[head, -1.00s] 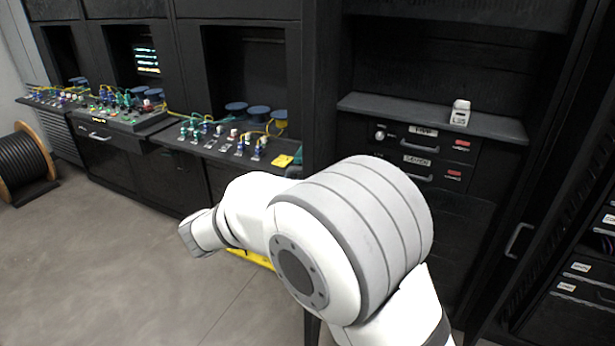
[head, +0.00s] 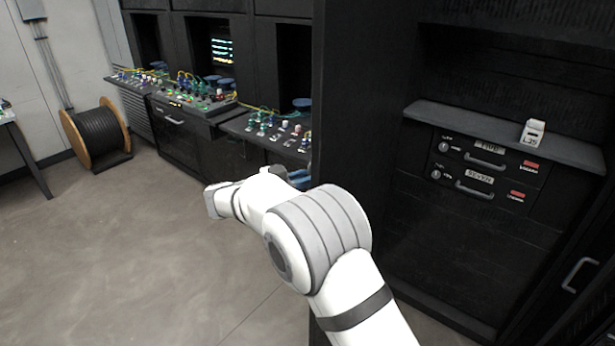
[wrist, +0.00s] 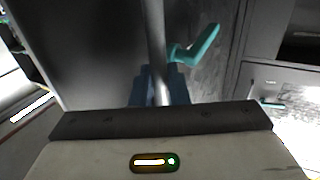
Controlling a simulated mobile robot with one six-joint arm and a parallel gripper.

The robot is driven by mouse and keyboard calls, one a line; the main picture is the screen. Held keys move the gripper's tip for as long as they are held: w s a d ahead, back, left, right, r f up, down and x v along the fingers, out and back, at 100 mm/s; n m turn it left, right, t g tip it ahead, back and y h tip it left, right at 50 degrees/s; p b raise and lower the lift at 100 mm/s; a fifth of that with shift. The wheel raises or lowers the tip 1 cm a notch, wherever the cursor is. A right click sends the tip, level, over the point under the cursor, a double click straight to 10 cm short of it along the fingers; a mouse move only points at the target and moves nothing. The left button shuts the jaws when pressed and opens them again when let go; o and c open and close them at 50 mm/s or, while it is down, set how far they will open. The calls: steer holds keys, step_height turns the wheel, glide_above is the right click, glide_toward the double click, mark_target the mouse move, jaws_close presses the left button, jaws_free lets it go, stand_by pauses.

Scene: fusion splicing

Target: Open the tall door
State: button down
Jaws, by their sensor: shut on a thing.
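The tall door (head: 365,90) appears as a dark panel standing out from the cabinet front, with the shelf and drawers in view to its right. My gripper (wrist: 159,92) has its blue fingers on either side of an upright metal bar handle (wrist: 155,35) in the wrist view, shut on it. In the head view, the blue of the gripper (head: 300,178) shows at the door's left edge, partly hidden by my white arm. The handle is hidden in the head view. A teal lever (wrist: 204,44) lies right of the handle in the wrist view.
A grey shelf (head: 470,125) bears a small white labelled block (head: 533,132), above two drawers (head: 482,160). Consoles with connectors (head: 195,95) line the back left. A cable drum (head: 97,135) stands by the wall. The floor (head: 130,240) at left is clear.

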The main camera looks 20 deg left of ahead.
steer(key=shift+w+d+r, duration=0.1)
steer(key=shift+w+r, duration=0.15)
steer(key=shift+r, duration=0.2)
steer(key=c, duration=1.7)
jaws_free()
steer(key=shift+w, duration=0.1)
steer(key=shift+c, duration=0.2)
steer(key=shift+o, duration=0.8)
steer(key=shift+w+d+f, duration=0.15)
steer(key=shift+d+f, duration=0.05)
steer(key=shift+o, duration=0.4)
steer(key=shift+a+f, duration=0.1)
steer(key=shift+a, duration=0.05)
steer(key=shift+s, duration=0.2)
steer(key=b+v, duration=0.1)
steer(key=v, duration=0.6)
steer(key=shift+s+a+b, duration=0.25)
steer(key=shift+s+b, duration=0.05)
steer(key=shift+b, duration=0.05)
